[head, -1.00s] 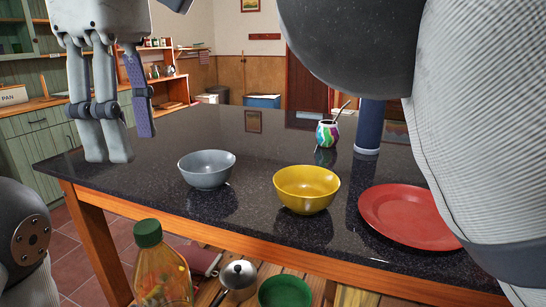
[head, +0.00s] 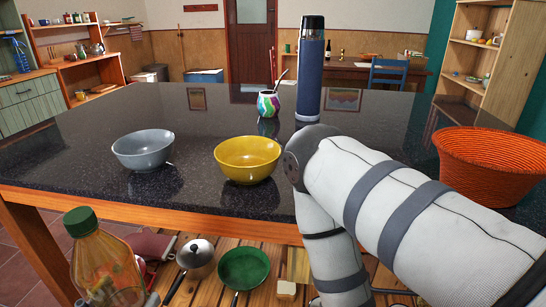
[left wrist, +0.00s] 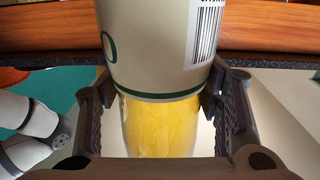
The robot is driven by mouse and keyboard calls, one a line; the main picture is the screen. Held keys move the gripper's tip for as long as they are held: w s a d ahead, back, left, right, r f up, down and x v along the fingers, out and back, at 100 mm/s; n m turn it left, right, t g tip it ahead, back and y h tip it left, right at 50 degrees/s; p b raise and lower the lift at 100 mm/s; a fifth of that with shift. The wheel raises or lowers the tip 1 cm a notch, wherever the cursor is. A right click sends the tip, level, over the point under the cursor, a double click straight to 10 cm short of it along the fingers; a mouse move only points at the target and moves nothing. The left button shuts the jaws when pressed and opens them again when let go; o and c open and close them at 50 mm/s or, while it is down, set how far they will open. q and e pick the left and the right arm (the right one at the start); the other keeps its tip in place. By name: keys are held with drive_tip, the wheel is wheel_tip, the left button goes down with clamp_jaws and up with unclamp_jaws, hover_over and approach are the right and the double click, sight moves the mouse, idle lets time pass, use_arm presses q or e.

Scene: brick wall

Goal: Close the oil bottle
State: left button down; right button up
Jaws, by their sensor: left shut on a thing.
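The oil bottle (head: 105,265) stands at the lower left of the head view, in front of the table. It is clear with orange-yellow contents, and a green cap (head: 80,221) sits on its top. I cannot tell how tight the cap is. My left gripper (left wrist: 156,98) is shut on the bottle's body, one finger on each side. The left wrist view shows the bottle's pale label (left wrist: 150,45) with a barcode and the yellow contents below; the cap is outside that view. My right arm bends downward at the right of the head view, and its gripper is out of sight.
A dark-topped table (head: 90,150) fills the middle. On it are a grey bowl (head: 143,150), a yellow bowl (head: 247,160), a colourful cup (head: 268,103), a blue flask (head: 309,80) and an orange basket (head: 490,165). A green pan (head: 243,268) and a metal pot (head: 195,254) lie below.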

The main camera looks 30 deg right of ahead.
drive_tip(key=s+d, duration=0.1)
drive_tip(key=s+r, duration=0.1)
drive_tip(key=shift+s+d+m+h, duration=0.3)
drive_tip(key=shift+s+d, duration=0.05)
drive_tip(key=shift+d, duration=0.05)
